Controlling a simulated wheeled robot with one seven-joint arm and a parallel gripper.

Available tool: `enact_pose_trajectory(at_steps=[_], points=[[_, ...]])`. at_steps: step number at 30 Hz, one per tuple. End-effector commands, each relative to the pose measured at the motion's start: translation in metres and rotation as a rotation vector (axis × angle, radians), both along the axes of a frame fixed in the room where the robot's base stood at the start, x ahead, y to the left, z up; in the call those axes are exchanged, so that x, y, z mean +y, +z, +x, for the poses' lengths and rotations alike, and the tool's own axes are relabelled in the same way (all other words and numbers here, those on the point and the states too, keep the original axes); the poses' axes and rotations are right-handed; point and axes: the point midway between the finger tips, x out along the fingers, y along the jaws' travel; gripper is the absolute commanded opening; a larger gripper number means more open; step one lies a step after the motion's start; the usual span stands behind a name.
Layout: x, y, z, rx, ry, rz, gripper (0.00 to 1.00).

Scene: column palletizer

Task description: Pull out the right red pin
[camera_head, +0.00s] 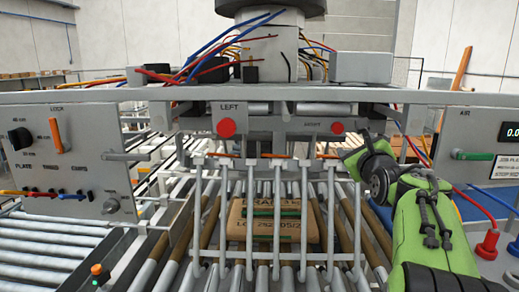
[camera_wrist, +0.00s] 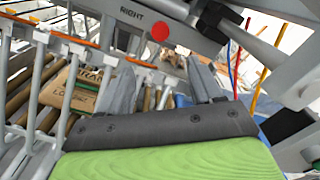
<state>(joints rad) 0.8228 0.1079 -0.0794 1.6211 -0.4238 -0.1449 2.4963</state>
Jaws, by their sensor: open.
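The right red pin (camera_head: 337,128) shows as a round red head on the grey crossbar, beside the RIGHT label. In the wrist view it is a red disc (camera_wrist: 160,31) at the upper middle, clear of my fingers. My gripper (camera_wrist: 163,72) is open and empty, with its two grey fingers spread just below the pin in that view. In the head view my green arm comes from the lower right, and its end is a little below and right of the pin; the fingertips are hidden there. The left red pin (camera_head: 227,127) sits on the LEFT plate.
A cardboard box (camera_head: 270,222) lies on rollers behind upright grey bars (camera_head: 304,215). A left control panel (camera_head: 68,160) and a right AIR panel (camera_head: 478,155) flank the frame. Orange rods (camera_wrist: 52,34) and loose coloured cables (camera_wrist: 236,68) run near my gripper.

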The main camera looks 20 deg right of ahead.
Motion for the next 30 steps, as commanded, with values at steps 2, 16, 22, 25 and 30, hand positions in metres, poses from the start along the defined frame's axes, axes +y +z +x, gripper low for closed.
enact_pose_trajectory(at_steps=[2, 16, 22, 25, 30], points=[[0.0, 0.0, 0.0, 0.0, 0.0, -0.001, 0.65], [0.241, -0.15, -0.075, 0.899, 0.652, -1.097, 0.65], [0.313, -0.246, -0.183, 1.062, 1.219, -1.817, 0.65], [0.325, -0.277, -0.223, 1.033, 1.437, -2.068, 0.65], [0.328, -0.294, -0.246, 0.991, 1.575, -2.221, 0.65]])
